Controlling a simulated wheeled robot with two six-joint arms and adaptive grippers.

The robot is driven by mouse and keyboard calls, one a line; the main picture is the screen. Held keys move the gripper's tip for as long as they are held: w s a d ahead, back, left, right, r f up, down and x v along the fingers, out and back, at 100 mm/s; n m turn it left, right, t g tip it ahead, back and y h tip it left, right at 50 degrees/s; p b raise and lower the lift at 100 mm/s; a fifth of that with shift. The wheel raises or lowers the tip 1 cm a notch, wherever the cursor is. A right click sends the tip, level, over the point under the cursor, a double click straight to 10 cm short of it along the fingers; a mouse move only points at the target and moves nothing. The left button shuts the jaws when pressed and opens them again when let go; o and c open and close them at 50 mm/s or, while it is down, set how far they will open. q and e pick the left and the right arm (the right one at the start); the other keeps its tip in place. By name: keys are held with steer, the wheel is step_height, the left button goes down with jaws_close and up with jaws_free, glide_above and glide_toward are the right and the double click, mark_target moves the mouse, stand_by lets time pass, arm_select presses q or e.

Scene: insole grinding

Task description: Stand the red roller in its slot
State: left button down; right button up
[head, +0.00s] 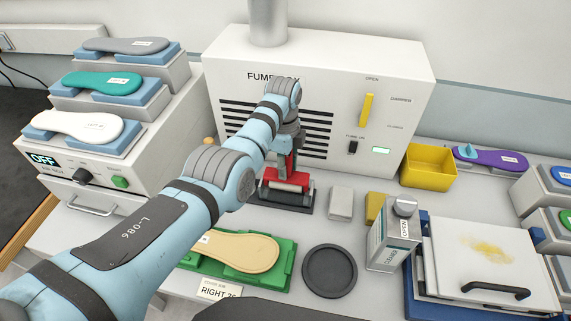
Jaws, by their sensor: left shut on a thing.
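The red roller (272,177) is near the middle of the head view, in front of the fume box. It has a red frame and a pale cylinder along its front. My left gripper (289,158) points down from above and is shut on the roller's upper part. The roller is at its dark slot holder (287,206), with the pale cylinder just above the holder's front. I cannot tell whether it is fully seated. My left forearm and the gripper hide the handle and part of the back. My right gripper is out of view.
The fume box (400,75) stands close behind. A green tray with a tan insole (240,250) and a round black dish (329,270) lie in front. A grey block (341,203), yellow block (375,208) and metal can (392,240) stand to the right.

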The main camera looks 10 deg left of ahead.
arm_select(q)
steer(key=shift+f, duration=0.15)
steer(key=shift+f+b, duration=0.8)
steer(key=shift+f, duration=0.1)
stand_by(0.4)
steer(key=shift+f, duration=0.1)
steer(key=shift+f+b, duration=0.45)
steer(key=shift+f, duration=0.15)
